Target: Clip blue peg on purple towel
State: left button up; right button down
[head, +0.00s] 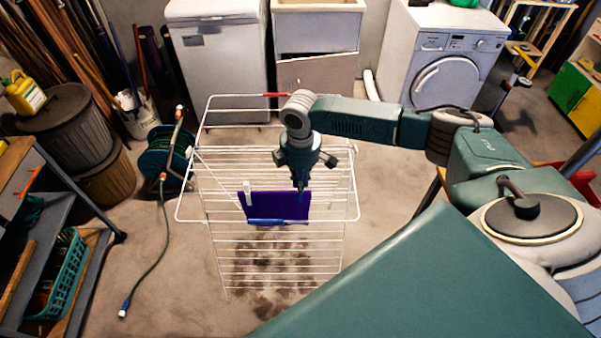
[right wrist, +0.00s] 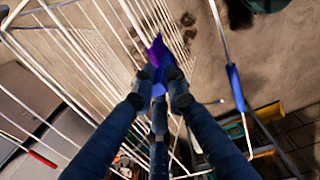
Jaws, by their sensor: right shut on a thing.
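The purple towel (head: 275,208) hangs over a bar of the white drying rack (head: 345,205), toward its near side. A whitish peg (head: 247,193) sits on the towel's left part. My right gripper (head: 301,182) points down over the towel's right end and is shut on the blue peg (head: 300,197). In the right wrist view the gripper (right wrist: 160,88) has its fingertips close together around the small blue peg (right wrist: 158,90), with the towel (right wrist: 158,50) just beyond. The peg is at the towel's edge; whether it grips the cloth I cannot tell. My left gripper is out of view.
The rack has a blue sleeve (head: 265,221) on its near bar and a red sleeve (head: 276,95) on its far bar. A hose reel (head: 166,152) stands left of it. A washing machine (head: 443,62) stands at the back right. Floor right of the rack is clear.

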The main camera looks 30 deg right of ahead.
jog(key=shift+f, duration=0.75)
jog(key=c, duration=1.7)
grip_release()
jog(key=shift+o, duration=0.2)
jog(key=shift+r, duration=0.35)
jog(key=r, duration=1.1)
jog(key=shift+s+a+r, duration=0.15)
jog(key=shift+s+r, duration=0.05)
jog(key=s+a+f+m+t+y, duration=0.1)
jog(key=s+a+f+m+y, duration=0.1)
jog(key=s+a+f, duration=0.5)
jog(key=s+a+f+m+t+y, duration=0.1)
jog(key=s+a+f+t, duration=0.15)
jog(key=s+a, duration=0.8)
jog(key=s+d+m+h, duration=0.3)
jog(key=s+d+m, duration=0.3)
jog(key=s, duration=0.1)
notch_tip(320, 180, down, 32)
jog(key=s+g+b, duration=0.2)
jog(key=b, duration=0.3)
jog(key=s+d+f+b, duration=0.3)
jog(key=s+f+b, duration=0.1)
jog(key=s+f, duration=1.2)
notch_tip(320, 180, down, 4)
jog(key=shift+s+f+g, duration=0.2)
jog(key=shift+s+g, duration=0.15)
jog(key=shift+g, duration=0.1)
